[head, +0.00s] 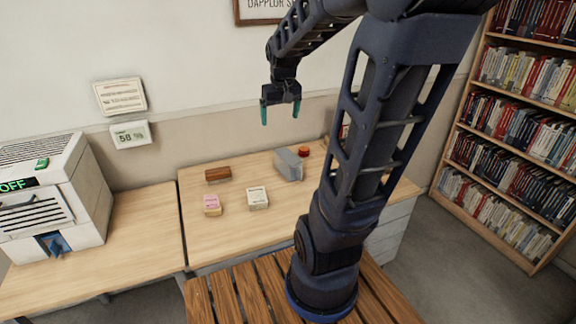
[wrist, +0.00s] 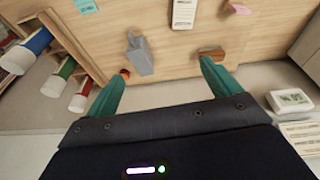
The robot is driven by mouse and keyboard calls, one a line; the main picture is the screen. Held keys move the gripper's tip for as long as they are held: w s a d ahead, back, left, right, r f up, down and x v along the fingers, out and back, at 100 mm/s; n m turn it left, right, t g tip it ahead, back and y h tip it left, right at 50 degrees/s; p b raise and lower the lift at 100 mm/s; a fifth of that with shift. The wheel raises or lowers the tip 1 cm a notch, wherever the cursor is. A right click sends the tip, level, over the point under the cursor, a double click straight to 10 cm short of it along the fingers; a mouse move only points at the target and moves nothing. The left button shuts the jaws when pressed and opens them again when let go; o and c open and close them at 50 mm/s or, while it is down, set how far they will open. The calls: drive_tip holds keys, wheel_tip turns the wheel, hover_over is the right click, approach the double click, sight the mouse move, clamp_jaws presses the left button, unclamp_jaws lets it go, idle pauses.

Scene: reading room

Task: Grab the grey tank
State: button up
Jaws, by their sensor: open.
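The grey tank (head: 287,165) stands on the right desk, towards its back edge. It also shows in the wrist view (wrist: 139,55), above and between the fingertips, with a narrow raised part at one end. My gripper (head: 280,113) is open and empty, with teal fingers spread apart. It hangs in the air well above the desk, apart from the tank. Both fingers of my gripper (wrist: 162,72) show in the wrist view with nothing between them.
A red round object (head: 303,151) sits close beside the tank. A brown block (head: 218,174), a pink-topped pad (head: 212,204) and a white card stack (head: 258,197) lie to its left. A white machine reading OFF (head: 78,205) stands far left; a bookcase (head: 515,130) stands right.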

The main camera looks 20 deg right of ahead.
drive_tip(key=w+d+f+g, duration=0.1)
drive_tip(key=w+d+f, duration=0.25)
drive_tip(key=w, duration=0.25)
drive_tip(key=w+d+f+g, duration=0.1)
drive_tip(key=w+d+f, duration=0.1)
drive_tip(key=w+f, duration=0.4)
drive_tip(key=g, duration=0.1)
hover_over(290, 155)
drive_tip(key=shift+n, duration=0.4)
drive_tip(key=f, duration=1.3)
drive_tip(key=shift+s+a, duration=0.2)
drive_tip(key=shift+s, duration=0.15)
drive_tip(key=shift+w+d+f, duration=0.15)
drive_tip(key=shift+w+f, duration=0.05)
drive_tip(key=shift+f, duration=0.25)
wheel_tip(290, 155, down, 5)
drive_tip(key=shift+f, duration=0.2)
drive_tip(key=shift+w+a+f, duration=0.1)
drive_tip(key=shift+a+f, duration=0.15)
drive_tip(key=shift+f, duration=1.05)
drive_tip(key=shift+w+a+f, duration=0.1)
drive_tip(key=shift+a+f, duration=0.1)
drive_tip(key=shift+f, duration=1.1)
drive_tip(key=c, duration=1.1)
drive_tip(key=shift+c, duration=0.2)
